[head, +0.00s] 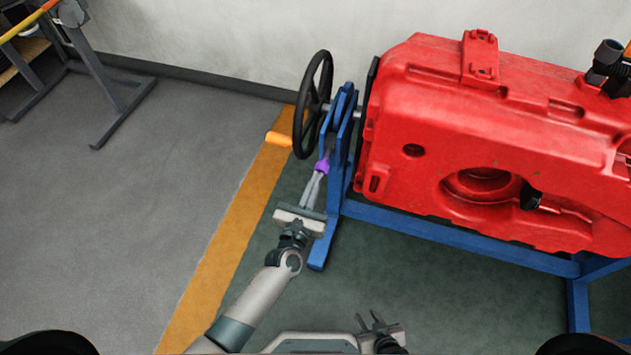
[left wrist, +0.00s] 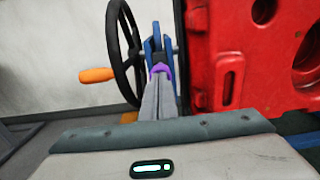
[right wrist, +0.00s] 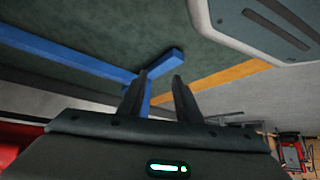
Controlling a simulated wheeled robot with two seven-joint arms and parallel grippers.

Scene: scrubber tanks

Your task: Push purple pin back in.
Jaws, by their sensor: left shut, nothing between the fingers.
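The purple pin (head: 321,166) sits at the blue upright of the stand, below the black handwheel. In the left wrist view the purple pin (left wrist: 161,70) shows directly beyond my fingertips. My left gripper (head: 319,174) is shut and empty, its fingertips at the pin's outer face; they look in contact or very close. The fingers (left wrist: 159,82) partly hide the pin, so how deep it sits cannot be told. My right gripper (head: 373,322) is open and empty, low in the head view, away from the stand; its spread fingers also show in the right wrist view (right wrist: 160,88).
The black handwheel (head: 314,105) with its orange handle (head: 279,139) is close to my left gripper. The blue stand (head: 450,236) carries the large red tank (head: 500,130). An orange floor stripe (head: 226,240) runs beside it.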

